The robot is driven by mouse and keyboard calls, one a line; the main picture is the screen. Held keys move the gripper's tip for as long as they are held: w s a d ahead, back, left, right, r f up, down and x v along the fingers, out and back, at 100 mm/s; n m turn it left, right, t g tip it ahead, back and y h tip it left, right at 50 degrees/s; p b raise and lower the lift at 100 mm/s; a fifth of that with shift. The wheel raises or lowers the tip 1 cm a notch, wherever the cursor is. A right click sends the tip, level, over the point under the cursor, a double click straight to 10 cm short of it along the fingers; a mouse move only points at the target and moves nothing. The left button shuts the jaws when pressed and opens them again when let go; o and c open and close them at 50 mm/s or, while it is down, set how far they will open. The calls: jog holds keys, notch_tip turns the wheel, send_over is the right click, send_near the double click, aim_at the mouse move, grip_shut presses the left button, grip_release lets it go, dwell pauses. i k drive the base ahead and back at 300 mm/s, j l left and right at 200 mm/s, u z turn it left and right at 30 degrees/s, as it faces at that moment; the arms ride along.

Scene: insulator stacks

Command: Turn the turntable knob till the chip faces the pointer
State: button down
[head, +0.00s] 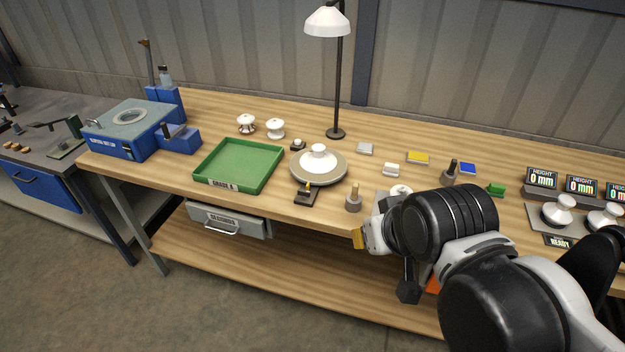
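The turntable (335,172) is a pale round disc with a dark rim at mid-bench, right of the green tray. A white insulator (319,152) stands upright at its middle. At its front edge a dark block (305,197) bears a small yellow piece, which looks like the pointer. A small dark base with a white top (298,145) sits behind the disc; I cannot tell if it is the knob. I cannot make out a chip. My gripper (360,239) is at the bench's front edge, right of and nearer than the turntable. Its finger opening is not clear.
A green tray (203,181) lies to the left, with two insulators (247,123) behind it. A brass-topped post (353,199) stands between turntable and gripper. A lamp (338,100) rises behind. Height displays (541,179) and insulators on a plate (558,212) are at right.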

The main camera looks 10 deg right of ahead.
aim_at(303, 193)
jog(key=i+l+u, duration=0.25)
jog(key=i+l, duration=0.55)
